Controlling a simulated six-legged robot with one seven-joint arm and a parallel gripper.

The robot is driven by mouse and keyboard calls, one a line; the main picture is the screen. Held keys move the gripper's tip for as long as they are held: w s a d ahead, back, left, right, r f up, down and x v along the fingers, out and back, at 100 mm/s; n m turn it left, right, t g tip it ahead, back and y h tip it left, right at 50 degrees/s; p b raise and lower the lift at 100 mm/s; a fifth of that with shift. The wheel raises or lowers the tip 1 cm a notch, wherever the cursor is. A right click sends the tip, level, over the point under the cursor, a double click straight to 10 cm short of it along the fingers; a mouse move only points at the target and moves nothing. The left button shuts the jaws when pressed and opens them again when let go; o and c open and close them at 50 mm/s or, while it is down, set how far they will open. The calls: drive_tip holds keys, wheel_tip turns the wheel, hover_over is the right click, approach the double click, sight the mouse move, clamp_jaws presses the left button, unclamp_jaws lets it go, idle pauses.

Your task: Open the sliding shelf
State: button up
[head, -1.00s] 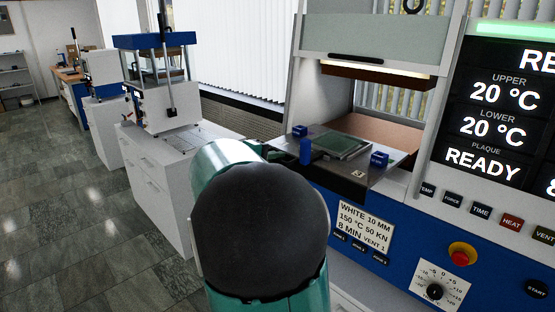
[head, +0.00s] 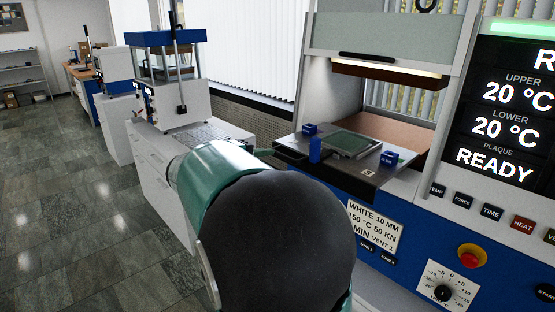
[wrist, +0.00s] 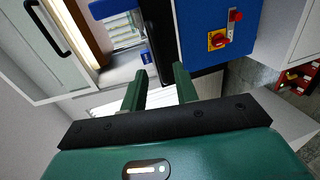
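The sliding shelf (head: 345,176) is a dark flat tray in the opening of the press, with a green-grey square plate (head: 355,143) and several small blue blocks on it. Its dark front edge (wrist: 160,35) runs vertically in the wrist view, with one blue block (wrist: 147,57) beside it. My gripper (wrist: 160,72) is open, with two green fingers apart and nothing held between them. The fingers point toward the shelf's edge; I cannot tell whether they touch it. In the head view my arm hides most of the gripper; a small green part shows left of the shelf.
The press has a blue front panel with a red stop button (head: 472,255), a label (head: 375,226) and a display (head: 505,120). Its raised light-grey guard (head: 385,40) is above the shelf. A smaller press (head: 165,85) on a white cabinet stands left. Open floor (head: 70,200) lies farther left.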

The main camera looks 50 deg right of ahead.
drive_tip(key=s+v, duration=0.1)
drive_tip(key=v, duration=0.5)
drive_tip(key=shift+w+a, duration=0.3)
drive_tip(key=shift+w, duration=0.2)
drive_tip(key=s+a+f+t+y, duration=0.2)
drive_tip(key=s+a+f+y, duration=0.2)
drive_tip(key=a, duration=0.6)
drive_tip(key=s+a+f+n+t+y, duration=0.1)
drive_tip(key=s+a+f+t+y, duration=0.2)
drive_tip(key=a+y, duration=0.3)
drive_tip(key=s+a+f+t+y, duration=0.3)
drive_tip(key=s+a+f+y, duration=0.1)
drive_tip(key=a, duration=1)
drive_tip(key=shift+s+a+f+n+y, duration=0.25)
drive_tip(key=shift+s+n+y, duration=0.2)
drive_tip(key=shift+y, duration=0.25)
drive_tip(key=shift+d, duration=0.3)
